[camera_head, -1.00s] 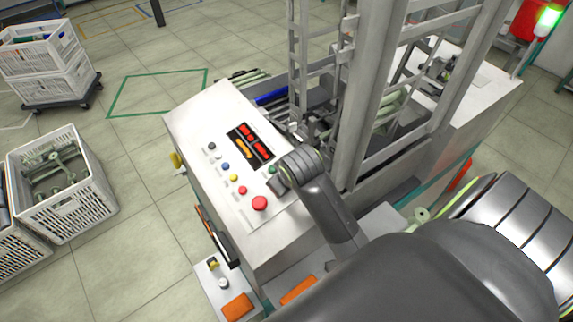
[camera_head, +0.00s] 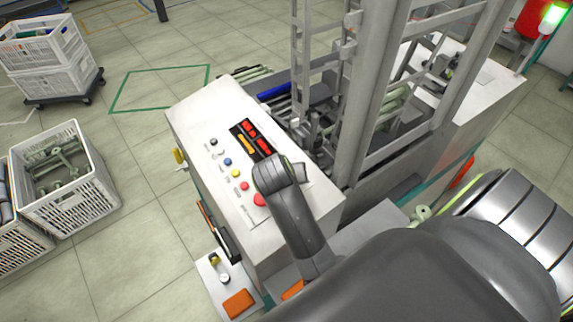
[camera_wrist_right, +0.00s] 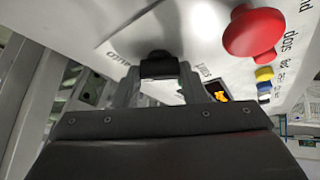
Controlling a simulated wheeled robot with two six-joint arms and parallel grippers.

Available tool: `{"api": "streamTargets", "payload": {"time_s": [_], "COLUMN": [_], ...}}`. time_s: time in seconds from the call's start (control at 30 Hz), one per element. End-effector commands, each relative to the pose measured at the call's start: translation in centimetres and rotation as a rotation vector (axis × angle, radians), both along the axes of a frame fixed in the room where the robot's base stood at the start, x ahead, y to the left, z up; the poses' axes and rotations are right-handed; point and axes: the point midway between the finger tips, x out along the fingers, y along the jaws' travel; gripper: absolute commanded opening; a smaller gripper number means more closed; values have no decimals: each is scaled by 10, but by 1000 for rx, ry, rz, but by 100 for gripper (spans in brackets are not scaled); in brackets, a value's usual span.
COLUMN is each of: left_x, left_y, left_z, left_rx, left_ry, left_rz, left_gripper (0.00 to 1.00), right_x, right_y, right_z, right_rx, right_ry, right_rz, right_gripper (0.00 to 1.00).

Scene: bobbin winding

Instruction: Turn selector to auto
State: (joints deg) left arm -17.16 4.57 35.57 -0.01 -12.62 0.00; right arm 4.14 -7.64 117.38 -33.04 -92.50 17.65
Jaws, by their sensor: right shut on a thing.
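A sloped white control panel (camera_head: 190,115) carries a selector knob (camera_wrist_right: 158,57), which shows dark in the right wrist view between my fingertips. My right gripper (camera_wrist_right: 158,80) is shut on this knob, one finger on each side. Lettering is printed on the panel around it, only partly readable. In the head view my right wrist (camera_head: 277,172) covers the knob and the fingertips, so its pointing direction cannot be told there. My left gripper is not in view.
A red mushroom button (camera_wrist_right: 253,32) stands close beside the knob; in the head view (camera_head: 259,200) my wrist partly covers it. A yellow button (camera_head: 236,173), a blue button (camera_head: 227,161) and a lit display (camera_head: 248,139) are nearby. A metal frame (camera_head: 375,95) rises at the right.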

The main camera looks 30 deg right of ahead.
Motion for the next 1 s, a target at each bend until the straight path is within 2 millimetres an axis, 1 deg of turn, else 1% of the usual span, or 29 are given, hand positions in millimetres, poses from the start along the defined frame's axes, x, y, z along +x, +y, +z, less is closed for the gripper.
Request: {"api": "streamTargets", "payload": {"time_s": [0.43, 0.47, 0.6, 0.87, 1.0], "left_x": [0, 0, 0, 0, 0], "left_y": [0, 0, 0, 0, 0], "left_z": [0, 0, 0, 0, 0], "left_rx": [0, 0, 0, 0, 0], "left_ry": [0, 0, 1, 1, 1], "left_rz": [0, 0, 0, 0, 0], "left_gripper": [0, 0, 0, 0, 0], "right_x": [1, 1, 1, 1, 5], "right_y": [0, 0, 0, 0, 2], "right_z": [2, 2, 1, 1, 8], "right_rx": [-2, -1, -1, 0, 0], "right_ry": [-10, -9, -7, -4, -7], "right_rz": [-11, -11, -9, -9, -5], "right_gripper": [15, 42, 60, 60, 60]}}
